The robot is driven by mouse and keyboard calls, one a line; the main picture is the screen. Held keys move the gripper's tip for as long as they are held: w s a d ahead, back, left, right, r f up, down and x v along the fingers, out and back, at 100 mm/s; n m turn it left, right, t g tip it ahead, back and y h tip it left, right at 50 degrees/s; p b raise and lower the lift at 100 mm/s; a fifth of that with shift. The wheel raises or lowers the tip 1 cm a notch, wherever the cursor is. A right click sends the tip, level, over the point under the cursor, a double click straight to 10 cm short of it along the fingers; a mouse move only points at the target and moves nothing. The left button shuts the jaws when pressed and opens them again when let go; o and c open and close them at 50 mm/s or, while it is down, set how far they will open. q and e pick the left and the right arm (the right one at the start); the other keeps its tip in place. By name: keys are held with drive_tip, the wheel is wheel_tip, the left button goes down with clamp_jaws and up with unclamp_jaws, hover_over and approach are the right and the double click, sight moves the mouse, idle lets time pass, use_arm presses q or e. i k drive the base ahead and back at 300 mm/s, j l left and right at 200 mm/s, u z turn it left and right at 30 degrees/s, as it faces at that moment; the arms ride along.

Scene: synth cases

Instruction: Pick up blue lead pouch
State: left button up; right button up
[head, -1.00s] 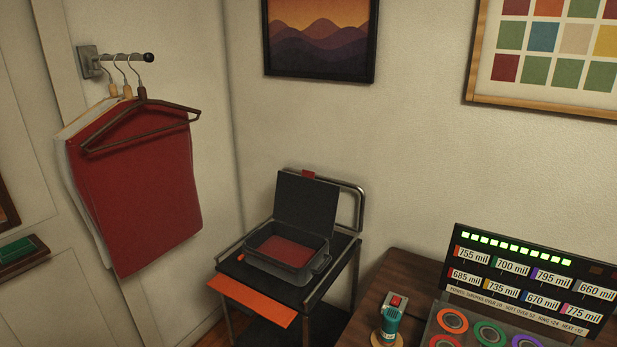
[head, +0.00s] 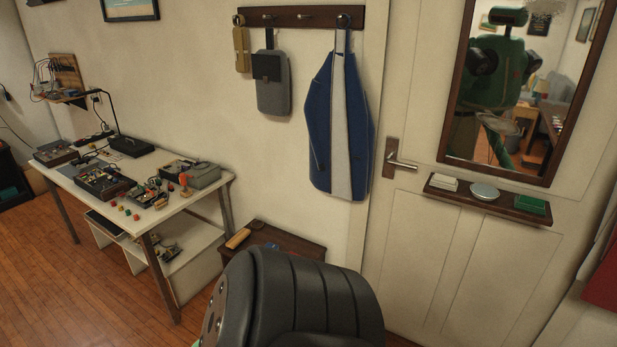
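I cannot make out a blue lead pouch for certain. A small blue item (head: 271,246) lies on a low dark brown cabinet (head: 290,240) at centre, partly hidden and too small to identify. A larger blue garment with a grey middle strip (head: 322,130) hangs from the wall rack. A grey pouch with a black flap (head: 272,85) hangs left of it. Neither of my grippers shows; a black ribbed part of my own arm seems to fill the bottom centre.
A white workbench (head: 212,184) with boxes and small parts stands at left. A tan item (head: 238,239) lies on the cabinet's left side. A door (head: 410,235) with a handle, a mirror (head: 459,120) and a small shelf (head: 450,196) is at right. Wooden floor (head: 75,290) is clear at lower left.

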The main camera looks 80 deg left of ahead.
sight(269, 245)
drive_tip(key=u, duration=2.95)
drive_tip(key=i+l+z, duration=0.3)
drive_tip(key=i, duration=0.25)
drive_tip(key=k+l, duration=0.05)
drive_tip(key=l, duration=0.05)
